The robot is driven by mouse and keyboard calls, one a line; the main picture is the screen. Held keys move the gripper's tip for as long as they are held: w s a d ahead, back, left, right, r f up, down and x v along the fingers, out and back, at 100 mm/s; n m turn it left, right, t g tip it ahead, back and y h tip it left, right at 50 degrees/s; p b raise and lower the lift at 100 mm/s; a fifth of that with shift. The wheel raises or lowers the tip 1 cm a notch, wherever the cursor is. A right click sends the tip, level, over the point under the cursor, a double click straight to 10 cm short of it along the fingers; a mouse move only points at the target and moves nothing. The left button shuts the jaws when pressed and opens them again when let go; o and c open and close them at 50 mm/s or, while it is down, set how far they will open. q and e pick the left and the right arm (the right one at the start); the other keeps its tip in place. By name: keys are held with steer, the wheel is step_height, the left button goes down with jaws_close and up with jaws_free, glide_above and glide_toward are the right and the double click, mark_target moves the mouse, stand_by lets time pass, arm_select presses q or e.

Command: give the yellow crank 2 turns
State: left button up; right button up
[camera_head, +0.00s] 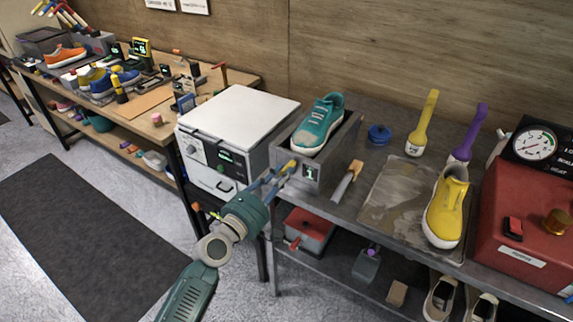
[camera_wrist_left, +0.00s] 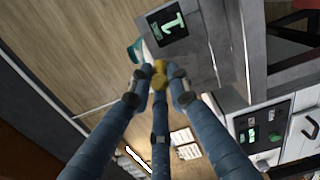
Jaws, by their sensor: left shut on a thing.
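The yellow crank (camera_head: 291,164) is on the front of a grey metal box (camera_head: 332,163); only its small yellow knob shows between my fingers. The knob also shows in the left wrist view (camera_wrist_left: 159,70). My left gripper (camera_head: 284,173), with blue fingers, is shut on this knob, and the fingers hide the rest of the crank. A small display (camera_head: 310,171) beside the crank reads 1, and the left wrist view shows the same digit on it (camera_wrist_left: 171,23). My right gripper is out of view.
A white-topped machine (camera_head: 222,128) stands just left of the box. A red machine with a gauge (camera_head: 525,220) is at the far right.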

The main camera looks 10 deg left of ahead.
arm_select(q)
steer(key=shift+s+d+f, duration=0.3)
steer(key=shift+d+f, duration=0.25)
steer(key=shift+d, duration=0.15)
steer(key=shift+s+d+f, duration=0.2)
steer(key=shift+d+f, duration=0.25)
steer(key=shift+d, duration=0.15)
steer(key=shift+b, duration=0.3)
steer(key=shift+s+d+f+b, duration=0.1)
steer(key=shift+d+f+b, duration=0.2)
steer(key=shift+f+b, duration=0.35)
steer(key=shift+f, duration=0.1)
